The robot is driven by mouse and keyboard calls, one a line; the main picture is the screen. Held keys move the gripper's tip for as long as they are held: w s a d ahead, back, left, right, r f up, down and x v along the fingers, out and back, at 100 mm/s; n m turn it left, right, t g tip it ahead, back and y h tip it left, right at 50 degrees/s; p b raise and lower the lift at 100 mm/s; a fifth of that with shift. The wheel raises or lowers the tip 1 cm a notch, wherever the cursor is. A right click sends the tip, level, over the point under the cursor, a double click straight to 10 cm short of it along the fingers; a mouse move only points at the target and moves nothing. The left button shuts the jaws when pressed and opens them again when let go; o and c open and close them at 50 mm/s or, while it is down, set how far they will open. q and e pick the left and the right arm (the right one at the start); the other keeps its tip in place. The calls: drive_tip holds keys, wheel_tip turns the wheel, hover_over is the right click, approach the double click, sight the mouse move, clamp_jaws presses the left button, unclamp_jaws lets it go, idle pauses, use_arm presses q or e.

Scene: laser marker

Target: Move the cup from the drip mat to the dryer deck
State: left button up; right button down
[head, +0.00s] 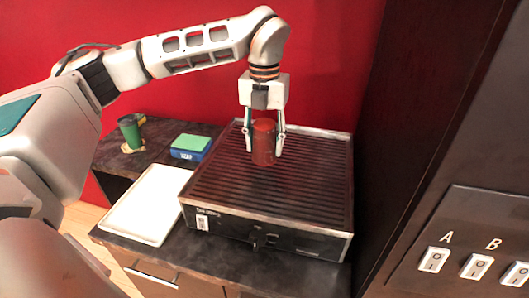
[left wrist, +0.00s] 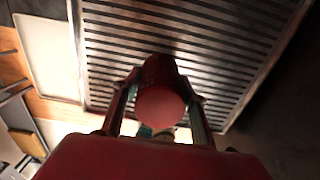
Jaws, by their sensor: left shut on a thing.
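The dark red cup (head: 264,142) is upright between the two fingers of my left gripper (head: 265,145), which is shut on it. It is over the back middle of the dark ribbed deck (head: 225,195), a low box with a metal rim, likely the dryer deck. I cannot tell whether its base touches the ribs. In the left wrist view the cup (left wrist: 160,105) shows between the fingertips, with the ribs (left wrist: 225,50) behind it. I cannot tell for sure which thing is the drip mat. My right gripper is out of view.
A white tray (head: 147,206) lies left of the deck. A green cup (head: 130,130) stands on a small yellowish mat (head: 133,147) at the back left. A green-topped blue box (head: 190,147) is near it. A dark panel with switches (head: 477,266) is at right.

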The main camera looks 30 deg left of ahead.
sight(264, 123)
use_arm(q)
drive_tip(key=shift+f, duration=1.7)
drive_tip(key=shift+f, duration=0.1)
drive_tip(key=o, duration=1.3)
wheel_tip(264, 123, up, 12)
drive_tip(key=shift+r+b, duration=0.15)
drive_tip(key=shift+b, duration=0.2)
